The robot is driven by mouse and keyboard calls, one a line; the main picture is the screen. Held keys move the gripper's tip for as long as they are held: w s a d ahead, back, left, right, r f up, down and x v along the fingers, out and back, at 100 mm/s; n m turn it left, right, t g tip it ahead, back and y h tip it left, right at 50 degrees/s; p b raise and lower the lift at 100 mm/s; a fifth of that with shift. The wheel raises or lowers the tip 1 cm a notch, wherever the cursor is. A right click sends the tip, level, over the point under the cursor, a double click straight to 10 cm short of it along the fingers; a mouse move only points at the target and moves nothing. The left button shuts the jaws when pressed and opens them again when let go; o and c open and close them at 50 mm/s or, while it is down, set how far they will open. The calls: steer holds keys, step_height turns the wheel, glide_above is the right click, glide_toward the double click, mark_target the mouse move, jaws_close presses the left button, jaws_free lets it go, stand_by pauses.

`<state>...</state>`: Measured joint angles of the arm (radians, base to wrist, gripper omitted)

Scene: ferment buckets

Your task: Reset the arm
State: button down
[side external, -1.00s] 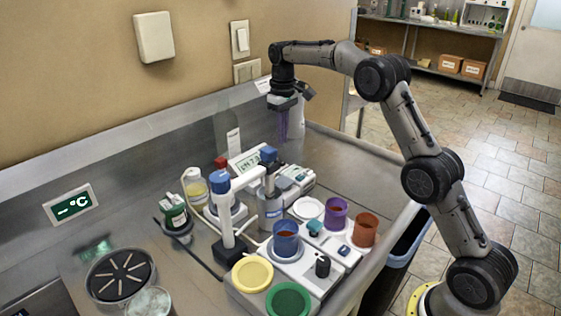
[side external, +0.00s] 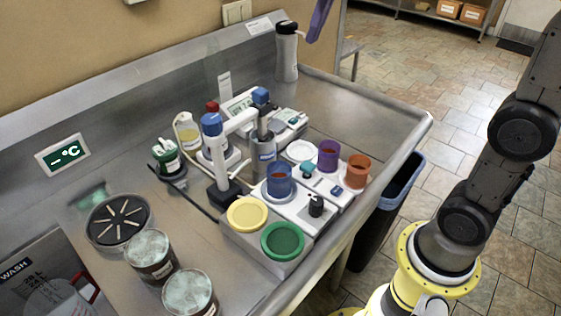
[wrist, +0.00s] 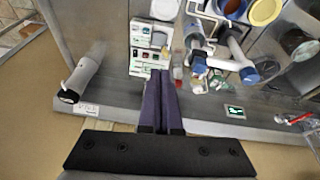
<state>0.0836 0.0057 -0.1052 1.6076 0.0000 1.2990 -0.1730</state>
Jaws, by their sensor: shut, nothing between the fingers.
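My gripper (side external: 315,32) shows only as purple fingers at the top of the side external view, raised above the back right of the steel bench. In the wrist view my gripper (wrist: 160,74) has its two purple fingers together, with nothing between them. A blue bucket (side external: 279,182), a purple bucket (side external: 328,156) and an orange bucket (side external: 357,170) stand upright on the bench, well apart from my gripper. A yellow lid (side external: 247,214), a green lid (side external: 283,241) and a white lid (side external: 300,150) lie near them.
A grey bottle with a black top (side external: 287,58) stands at the back, just left of my fingers. A white stand with a blue cap (side external: 212,150) rises mid-bench. Two frosted jars (side external: 151,256) (side external: 190,294) stand at the front left. The bench's right end is clear.

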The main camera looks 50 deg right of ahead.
steer(key=s+a+f+t, duration=0.1)
steer(key=s, duration=0.5)
steer(key=s+a+f, duration=0.2)
steer(key=s, duration=0.5)
steer(key=s+f+m, duration=0.1)
steer(key=s+f, duration=0.6)
steer(key=f, duration=0.4)
steer(key=shift+s+t, duration=0.3)
steer(key=shift+t, duration=0.1)
